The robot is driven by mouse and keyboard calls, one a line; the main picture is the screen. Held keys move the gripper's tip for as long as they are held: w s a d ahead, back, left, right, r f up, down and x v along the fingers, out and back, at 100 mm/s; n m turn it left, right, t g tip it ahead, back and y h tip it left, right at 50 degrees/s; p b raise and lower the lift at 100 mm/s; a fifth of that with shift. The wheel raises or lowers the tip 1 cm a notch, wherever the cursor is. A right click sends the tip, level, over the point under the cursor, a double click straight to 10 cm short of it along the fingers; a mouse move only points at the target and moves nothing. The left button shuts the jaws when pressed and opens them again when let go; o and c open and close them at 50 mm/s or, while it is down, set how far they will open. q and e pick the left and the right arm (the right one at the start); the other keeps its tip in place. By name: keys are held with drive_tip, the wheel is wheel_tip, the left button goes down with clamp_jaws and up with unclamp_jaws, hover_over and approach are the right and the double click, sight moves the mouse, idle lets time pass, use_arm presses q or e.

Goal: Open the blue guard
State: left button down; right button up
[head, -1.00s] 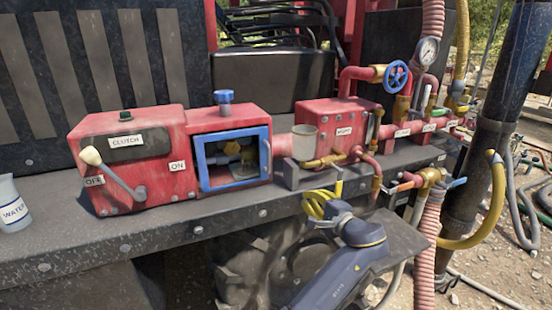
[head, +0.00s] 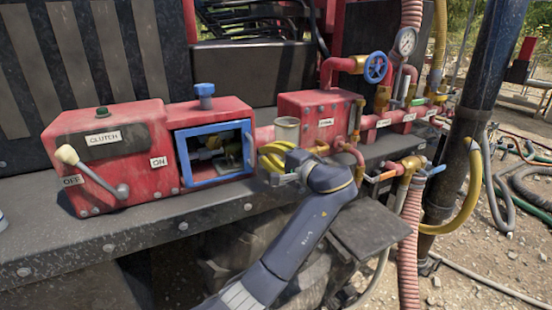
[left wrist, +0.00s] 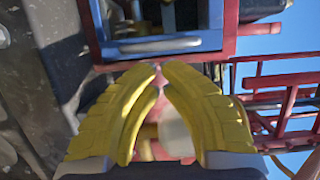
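The blue guard (head: 216,179) is a square frame around a window on the front of the red box. It looks shut, flush with the box, with brass and dark parts visible through it. My left gripper (head: 264,158) has yellow fingers and is just right of the guard's right edge, apparently apart from it. In the left wrist view the guard (left wrist: 165,46) lies across the top, just beyond the yellow fingertips (left wrist: 159,68). The fingertips are close together, with nothing visibly held between them. My right gripper is not in view.
Left of the guard are the clutch box and its white-knobbed lever (head: 68,155). A blue knob (head: 205,92) stands above the guard. Right of it are a grey cup (head: 287,130), a red box (head: 322,118), pipes and a blue handwheel (head: 376,67). The ledge (head: 140,228) runs below.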

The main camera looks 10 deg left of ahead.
use_arm(q)
drive_tip(key=shift+x, duration=1.65)
